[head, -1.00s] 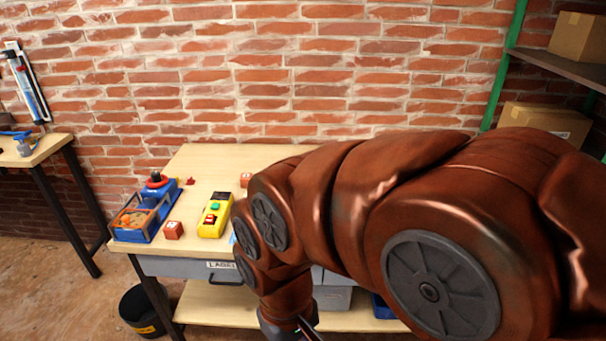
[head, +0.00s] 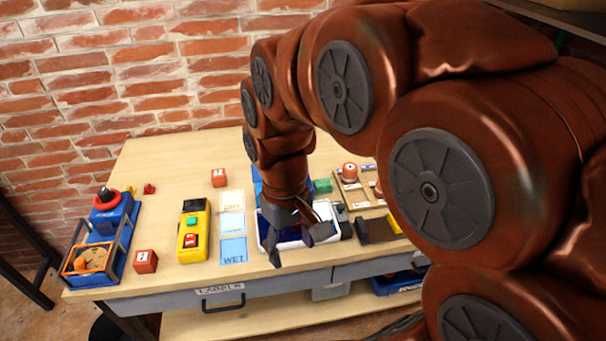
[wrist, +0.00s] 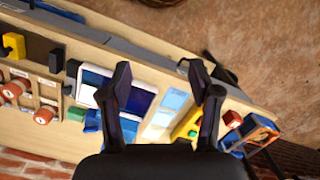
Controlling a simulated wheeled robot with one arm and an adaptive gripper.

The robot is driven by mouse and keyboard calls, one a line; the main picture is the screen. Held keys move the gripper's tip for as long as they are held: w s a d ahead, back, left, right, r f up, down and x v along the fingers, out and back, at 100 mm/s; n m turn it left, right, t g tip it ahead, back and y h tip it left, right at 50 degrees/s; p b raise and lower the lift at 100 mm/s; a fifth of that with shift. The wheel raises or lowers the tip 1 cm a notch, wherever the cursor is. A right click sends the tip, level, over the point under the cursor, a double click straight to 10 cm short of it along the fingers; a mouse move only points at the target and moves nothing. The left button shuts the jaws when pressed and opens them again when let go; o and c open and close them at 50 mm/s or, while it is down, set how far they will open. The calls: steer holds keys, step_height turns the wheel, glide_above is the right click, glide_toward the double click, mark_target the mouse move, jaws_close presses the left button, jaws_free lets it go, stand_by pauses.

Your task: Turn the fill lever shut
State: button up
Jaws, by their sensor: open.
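I cannot make out with certainty which part is the fill lever. A blue device (head: 122,222) with a black knob, red parts and an orange-edged bin stands at the bench's left end; it also shows at the right of the wrist view (wrist: 236,139). My gripper (head: 298,243) is open, fingers pointing down over a white-rimmed dark-blue tray, well right of the blue device. In the wrist view the spread fingers (wrist: 160,75) hold nothing. My arm hides part of the bench's back.
A yellow button box (head: 186,246), label cards (head: 232,225) and red blocks (head: 145,262) lie between the device and the tray (head: 264,234). A wooden rack (head: 352,197) with red-topped pieces stands right. A brick wall (head: 120,90) is behind. Bare wood remains at the bench's back left.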

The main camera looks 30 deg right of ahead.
steer(key=shift+n+t, duration=0.7)
steer(key=shift+n, duration=0.2)
steer(key=w+d+f+b, duration=0.1)
steer(key=w+d+f, duration=0.1)
steer(key=w+d, duration=0.5)
steer(key=w+d+f+b, duration=0.1)
steer(key=w+d+f, duration=0.1)
steer(key=w+d, duration=0.5)
steer(key=w+d+f+b, duration=0.1)
steer(key=w+d, duration=0.6)
steer(key=w, duration=0.7)
steer(key=shift+f, duration=0.7)
steer(key=shift+f+p, duration=0.95)
steer(key=shift+f, duration=2.95)
steer(key=c, duration=0.9)
